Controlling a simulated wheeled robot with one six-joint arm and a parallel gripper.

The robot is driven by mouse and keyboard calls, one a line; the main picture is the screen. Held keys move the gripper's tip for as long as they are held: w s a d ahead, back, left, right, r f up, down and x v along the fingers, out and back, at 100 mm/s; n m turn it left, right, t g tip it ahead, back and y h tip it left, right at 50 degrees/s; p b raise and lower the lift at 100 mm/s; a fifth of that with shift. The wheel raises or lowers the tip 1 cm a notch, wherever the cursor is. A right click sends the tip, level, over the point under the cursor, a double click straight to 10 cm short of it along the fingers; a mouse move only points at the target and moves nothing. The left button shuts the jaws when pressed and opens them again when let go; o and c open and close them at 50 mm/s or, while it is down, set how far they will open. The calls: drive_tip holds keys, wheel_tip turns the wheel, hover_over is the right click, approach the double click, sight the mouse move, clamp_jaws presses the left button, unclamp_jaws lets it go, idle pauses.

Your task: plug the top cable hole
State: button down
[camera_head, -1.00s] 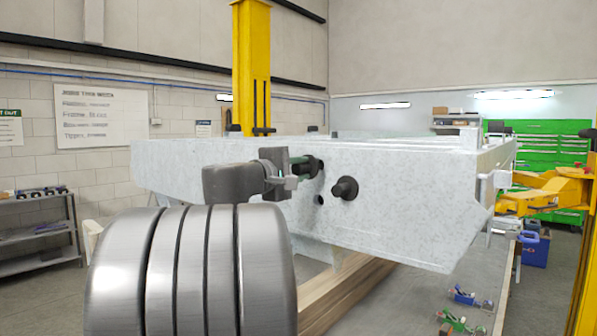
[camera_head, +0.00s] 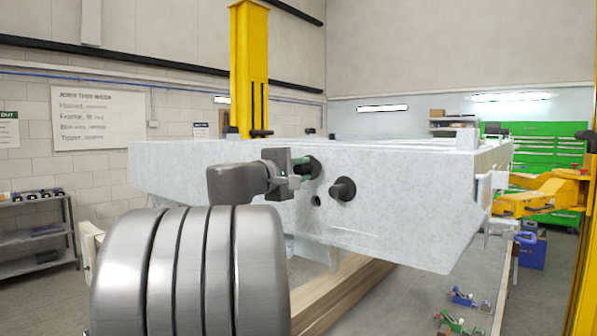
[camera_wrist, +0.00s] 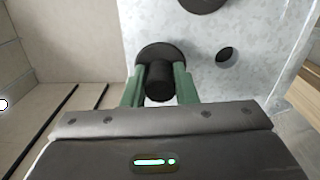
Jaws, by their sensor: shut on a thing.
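My gripper (camera_head: 305,170) is shut on a black flanged plug (camera_head: 315,167) at the end face of the pale grey trailer frame (camera_head: 420,195). In the wrist view the green fingertips (camera_wrist: 158,88) hold the plug's stem (camera_wrist: 159,84) from both sides, with its round flange (camera_wrist: 150,54) facing the plate. The flange hides whatever lies behind it; I cannot tell whether it touches the plate or sits in a hole. A small open hole (camera_head: 315,201) is below the held plug; it also shows in the wrist view (camera_wrist: 224,54).
Another black plug-like part (camera_head: 343,190) sticks out of the frame right of the open hole. A yellow post (camera_head: 250,75) stands behind. Timber (camera_head: 345,290) lies under the frame. A yellow lift arm (camera_head: 545,198) and green cabinets (camera_head: 545,150) are at right.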

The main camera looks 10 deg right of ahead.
drive_tip(key=shift+w+d, duration=0.35)
drive_tip(key=shift+d, duration=0.2)
drive_tip(key=shift+w+d+r, duration=0.1)
drive_tip(key=shift+w+d, duration=0.15)
drive_tip(key=shift+d, duration=0.05)
drive_tip(key=c, duration=1.1)
unclamp_jaws()
drive_tip(key=shift+w+d, duration=0.15)
drive_tip(key=shift+d, duration=0.05)
drive_tip(key=shift+a, duration=0.1)
drive_tip(key=b+v, duration=0.4)
drive_tip(key=v, duration=1)
